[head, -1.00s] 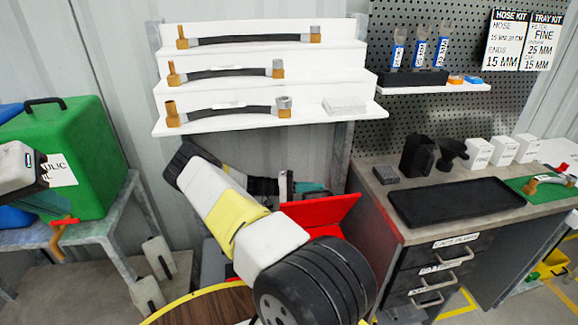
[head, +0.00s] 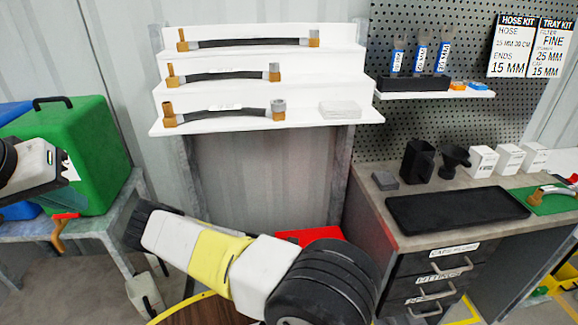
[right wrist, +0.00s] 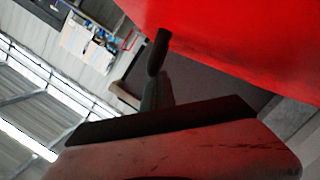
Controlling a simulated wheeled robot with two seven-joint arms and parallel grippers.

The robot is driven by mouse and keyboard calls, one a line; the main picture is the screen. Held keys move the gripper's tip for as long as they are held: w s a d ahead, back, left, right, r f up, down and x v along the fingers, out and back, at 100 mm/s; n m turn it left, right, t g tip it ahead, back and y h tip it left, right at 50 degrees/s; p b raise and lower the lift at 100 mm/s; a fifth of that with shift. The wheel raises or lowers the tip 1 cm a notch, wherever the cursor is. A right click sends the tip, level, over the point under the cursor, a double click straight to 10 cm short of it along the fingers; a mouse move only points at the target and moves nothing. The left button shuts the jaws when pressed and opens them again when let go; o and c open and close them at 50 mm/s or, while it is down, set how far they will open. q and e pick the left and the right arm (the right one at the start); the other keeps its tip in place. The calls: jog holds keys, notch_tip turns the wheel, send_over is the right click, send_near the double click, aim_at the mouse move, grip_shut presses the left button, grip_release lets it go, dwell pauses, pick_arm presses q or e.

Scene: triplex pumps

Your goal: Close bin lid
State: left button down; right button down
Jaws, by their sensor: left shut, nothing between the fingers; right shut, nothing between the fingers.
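The red bin lid (head: 296,236) shows in the head view as a low red strip behind my right arm. The arm hides most of the lid and the bin, so I cannot tell whether the lid is fully down. In the right wrist view a large red surface (right wrist: 240,35), likely the lid, fills the upper right. My right gripper (right wrist: 160,50) is shut and empty there, its dark fingers close beside the red surface; contact is unclear. It is hidden in the head view. My left gripper (head: 50,160) is shut and empty at the left edge, in front of the green canister.
The green canister (head: 85,130) stands on a grey bench at left. A white stepped rack (head: 250,95) holds hoses. The workbench at right carries a black tray (head: 455,206) and white boxes. A round wooden table (head: 195,312) shows at the bottom.

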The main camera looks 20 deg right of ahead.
jog(key=shift+s+a+f, duration=0.1)
jog(key=shift+s+f, duration=0.25)
jog(key=shift+f, duration=0.4)
jog(key=shift+s+a+f, duration=0.1)
jog(key=shift+s+f, duration=0.25)
jog(key=shift+f, duration=0.4)
